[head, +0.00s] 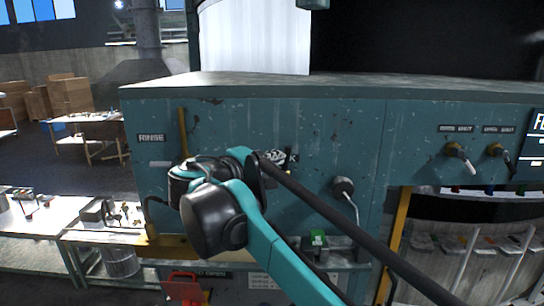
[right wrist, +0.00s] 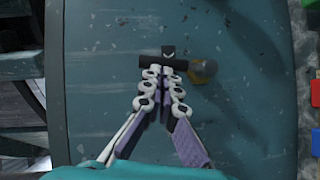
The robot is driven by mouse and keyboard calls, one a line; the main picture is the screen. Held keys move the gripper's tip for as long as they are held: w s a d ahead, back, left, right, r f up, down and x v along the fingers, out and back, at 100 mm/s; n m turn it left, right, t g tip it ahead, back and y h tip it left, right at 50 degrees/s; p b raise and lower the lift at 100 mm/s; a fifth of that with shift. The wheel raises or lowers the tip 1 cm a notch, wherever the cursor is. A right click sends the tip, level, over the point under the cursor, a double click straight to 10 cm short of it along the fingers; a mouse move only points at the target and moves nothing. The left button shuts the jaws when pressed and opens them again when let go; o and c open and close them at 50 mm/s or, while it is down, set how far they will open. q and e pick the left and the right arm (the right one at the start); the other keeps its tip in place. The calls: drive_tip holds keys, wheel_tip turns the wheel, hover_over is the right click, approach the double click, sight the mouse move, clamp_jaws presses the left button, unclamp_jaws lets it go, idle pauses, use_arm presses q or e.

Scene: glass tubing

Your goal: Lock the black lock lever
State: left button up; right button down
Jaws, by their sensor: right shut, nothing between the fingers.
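The black lock lever (right wrist: 150,61) shows in the right wrist view as a dark bar lying across the picture, just beyond my fingertips. In the head view the right gripper (head: 274,157) is at the panel, mostly behind my wrist. My left gripper is not in view.
A brownish round knob (right wrist: 203,71) sits beside the lever in the right wrist view. On the teal panel (head: 340,120) are a black-knobbed handle (head: 343,187) to the right and a yellow bar (head: 183,130) to the left.

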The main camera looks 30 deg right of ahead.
drive_tip(key=d+m+y+p, duration=0.1)
drive_tip(key=s+d+m+y+p, duration=0.1)
drive_tip(key=shift+s+r+p, duration=0.1)
drive_tip(key=shift+r+p, duration=0.2)
drive_tip(key=shift+r, duration=0.05)
drive_tip(key=s+d+f+m+t+y, duration=0.1)
drive_tip(key=s+d+f+m+y, duration=0.2)
drive_tip(key=d+f+m+y, duration=0.1)
drive_tip(key=shift+d+m+y+p, duration=0.3)
drive_tip(key=shift+d+m+p, duration=0.15)
drive_tip(key=shift+d+m, duration=0.05)
drive_tip(key=shift+f, duration=0.2)
idle(0.6)
